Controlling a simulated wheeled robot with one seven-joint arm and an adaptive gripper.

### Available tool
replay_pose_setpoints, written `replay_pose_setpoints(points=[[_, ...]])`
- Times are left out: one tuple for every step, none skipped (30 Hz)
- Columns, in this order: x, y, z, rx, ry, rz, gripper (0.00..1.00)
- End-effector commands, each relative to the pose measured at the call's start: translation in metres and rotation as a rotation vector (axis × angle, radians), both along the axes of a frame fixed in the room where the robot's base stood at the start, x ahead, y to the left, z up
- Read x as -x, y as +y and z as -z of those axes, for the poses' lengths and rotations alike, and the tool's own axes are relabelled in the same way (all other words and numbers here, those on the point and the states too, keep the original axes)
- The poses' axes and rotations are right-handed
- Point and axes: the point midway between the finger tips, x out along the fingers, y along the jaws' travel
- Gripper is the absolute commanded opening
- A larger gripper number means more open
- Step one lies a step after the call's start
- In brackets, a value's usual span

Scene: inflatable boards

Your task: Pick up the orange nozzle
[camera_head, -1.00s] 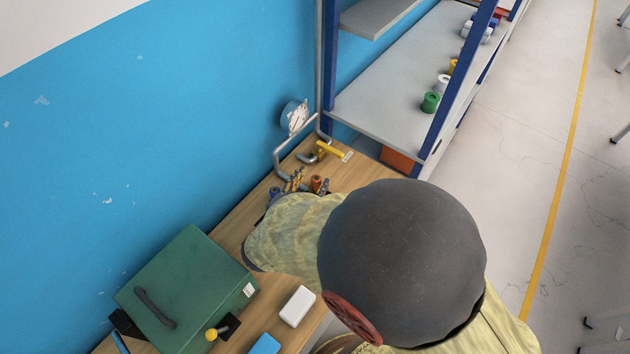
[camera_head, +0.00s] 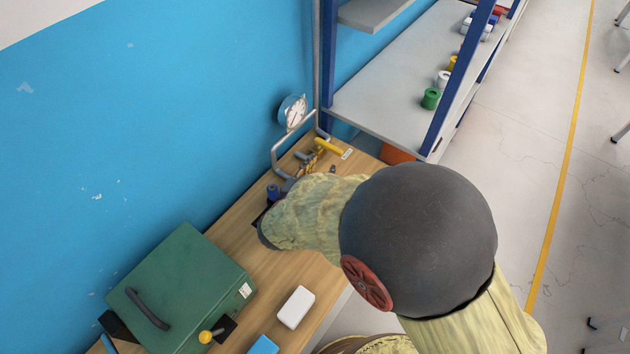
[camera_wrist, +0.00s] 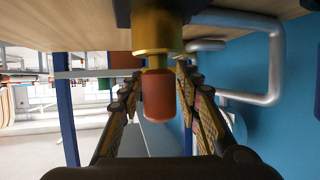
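The orange nozzle (camera_wrist: 158,98) is in the middle of the wrist view, joined to a brass-coloured fitting (camera_wrist: 157,32) at the table. This view appears upside down. My gripper (camera_wrist: 160,78) is open, with one finger on each side of the nozzle. Narrow gaps seem to remain between the fingers and the nozzle; contact is hard to judge. In the head view my arm hides the nozzle and most of the gripper.
A bent metal pipe (camera_head: 275,158) with a gauge (camera_head: 292,111) and a yellow-handled valve (camera_head: 329,147) stands close behind. A blue piece (camera_head: 273,193) is beside my wrist. A green case (camera_head: 190,280) and white box (camera_head: 296,307) lie nearer. A shelf (camera_head: 390,110) stands at the back.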

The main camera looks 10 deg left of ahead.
Motion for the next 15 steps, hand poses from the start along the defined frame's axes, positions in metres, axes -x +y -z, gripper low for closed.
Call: replay_pose_setpoints(points=[[0.0001,0.0000,0.0001,0.000,0.000,0.000,0.29],[0.0001,0.0000,0.0000,0.000,0.000,0.000,0.27],[0.0001,0.0001,0.0000,0.000,0.000,0.000,0.25],[0.0001,0.0001,0.0000,0.000,0.000,0.000,0.23],[0.0001,0.0000,0.0001,0.000,0.000,0.000,0.22],[0.0001,0.0000,0.0001,0.000,0.000,0.000,0.19],[0.0001,0.0000,0.0001,0.000,0.000,0.000,0.18],[0.0001,0.0000,0.0001,0.000,0.000,0.000,0.16],[0.0001,0.0001,0.0001,0.000,0.000,0.000,0.14],[0.0001,0.0001,0.0001,0.000,0.000,0.000,0.12],[0.0001,0.0001,0.0001,0.000,0.000,0.000,0.10],[0.0001,0.0001,0.0001,0.000,0.000,0.000,0.08],[0.0001,0.0001,0.0001,0.000,0.000,0.000,0.06],[0.0001,0.0001,0.0001,0.000,0.000,0.000,0.05],[0.0001,0.0001,0.0001,0.000,0.000,0.000,0.02]])
